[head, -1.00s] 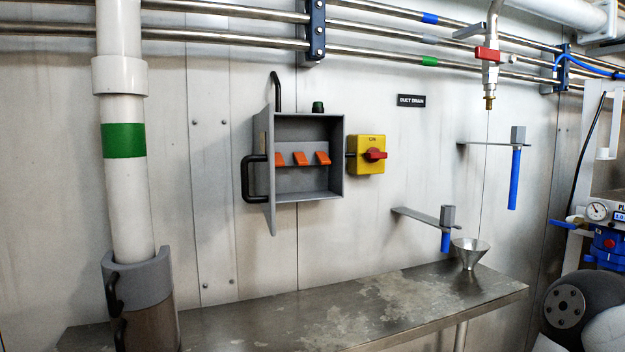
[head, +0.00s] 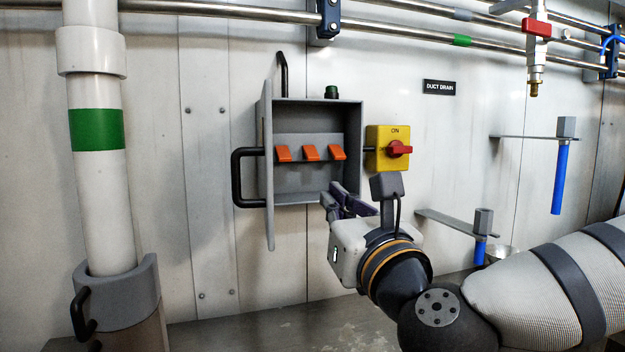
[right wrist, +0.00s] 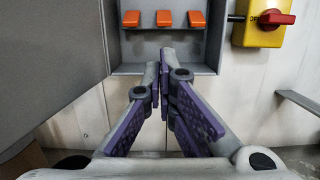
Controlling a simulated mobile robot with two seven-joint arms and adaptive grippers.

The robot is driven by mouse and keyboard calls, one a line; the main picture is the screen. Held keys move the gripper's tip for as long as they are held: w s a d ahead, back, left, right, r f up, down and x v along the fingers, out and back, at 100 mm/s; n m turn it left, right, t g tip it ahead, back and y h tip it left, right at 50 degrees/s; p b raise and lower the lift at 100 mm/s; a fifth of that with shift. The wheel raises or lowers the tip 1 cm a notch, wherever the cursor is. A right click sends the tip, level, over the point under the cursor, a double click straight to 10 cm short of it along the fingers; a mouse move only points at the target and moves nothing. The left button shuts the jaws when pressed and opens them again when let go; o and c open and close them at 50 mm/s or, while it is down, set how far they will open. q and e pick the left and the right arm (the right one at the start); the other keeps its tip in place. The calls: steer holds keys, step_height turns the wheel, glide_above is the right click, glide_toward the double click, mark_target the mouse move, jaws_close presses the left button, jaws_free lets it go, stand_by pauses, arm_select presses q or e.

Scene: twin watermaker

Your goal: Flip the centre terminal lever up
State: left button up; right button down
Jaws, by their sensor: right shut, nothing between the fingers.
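Three orange levers sit in a row inside an open grey box on the wall. The centre lever (head: 311,153) is between the left lever (head: 283,154) and the right lever (head: 337,152). All show at similar tilt. My right gripper (head: 332,190) is shut and empty, just below and in front of the box's lower edge, apart from the levers. Its purple-padded fingers (right wrist: 164,68) meet at the tips in the right wrist view. My left gripper is not in view.
The grey box (head: 355,118) has its door (head: 268,225) swung open at left, with a black handle. A yellow switch with a red knob (head: 399,149) is close on the right. A metal bench lies below. A white pipe (head: 100,205) stands at left.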

mark_target(312, 200)
steer(key=x, duration=1)
steer(key=shift+f, duration=0.1)
steer(key=shift+w, duration=0.1)
